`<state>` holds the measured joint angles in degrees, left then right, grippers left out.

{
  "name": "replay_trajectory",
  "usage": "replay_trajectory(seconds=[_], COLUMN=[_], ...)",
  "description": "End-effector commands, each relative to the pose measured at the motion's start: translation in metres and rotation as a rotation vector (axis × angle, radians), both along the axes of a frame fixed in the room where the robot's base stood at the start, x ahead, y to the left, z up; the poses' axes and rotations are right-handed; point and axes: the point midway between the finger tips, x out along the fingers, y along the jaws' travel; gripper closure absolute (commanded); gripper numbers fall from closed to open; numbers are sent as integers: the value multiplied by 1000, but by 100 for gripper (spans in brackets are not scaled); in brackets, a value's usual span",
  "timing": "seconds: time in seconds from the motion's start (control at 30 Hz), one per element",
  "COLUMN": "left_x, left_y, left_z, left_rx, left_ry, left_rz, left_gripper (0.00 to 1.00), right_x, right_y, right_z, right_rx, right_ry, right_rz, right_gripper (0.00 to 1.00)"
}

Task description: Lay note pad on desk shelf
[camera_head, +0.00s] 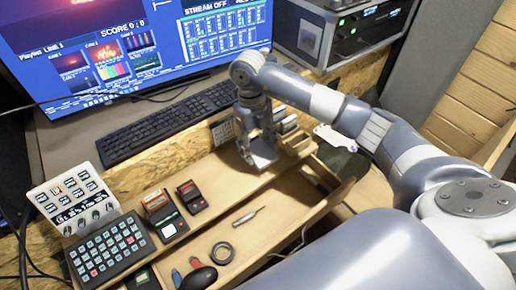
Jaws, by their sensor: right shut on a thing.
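My right gripper (256,150) points down over the wooden desk shelf (204,164), in front of the keyboard. It is shut on a small flat grey thing (263,154), which may be the note pad; the fingers hide part of it and I cannot tell for sure. The thing is tilted and close to the shelf surface; I cannot tell whether it touches. My left gripper is not in view.
A keyboard (165,123) and a monitor (130,40) are behind.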

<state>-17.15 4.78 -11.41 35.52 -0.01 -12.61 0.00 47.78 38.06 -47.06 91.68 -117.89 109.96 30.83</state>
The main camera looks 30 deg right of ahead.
Motion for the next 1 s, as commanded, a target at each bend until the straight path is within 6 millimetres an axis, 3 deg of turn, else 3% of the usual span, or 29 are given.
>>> replay_trajectory(seconds=[0.17,0.47,0.8,0.83,0.9,1.0], left_x=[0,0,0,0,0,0], left_y=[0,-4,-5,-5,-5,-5], left_z=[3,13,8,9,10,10], left_rx=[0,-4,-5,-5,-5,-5], left_ry=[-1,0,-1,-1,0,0], left_rz=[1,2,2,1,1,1], left_gripper=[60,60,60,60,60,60], right_x=[8,7,8,8,8,7], right_y=[-6,-5,-6,-6,-6,-6], right_z=[-2,-35,-41,-40,-39,-39], right_rx=[0,0,-1,-1,-1,-1], right_ry=[0,2,-1,-1,-1,-1], right_rz=[0,1,1,1,1,1], right_gripper=[68,68,68,39,24,24])
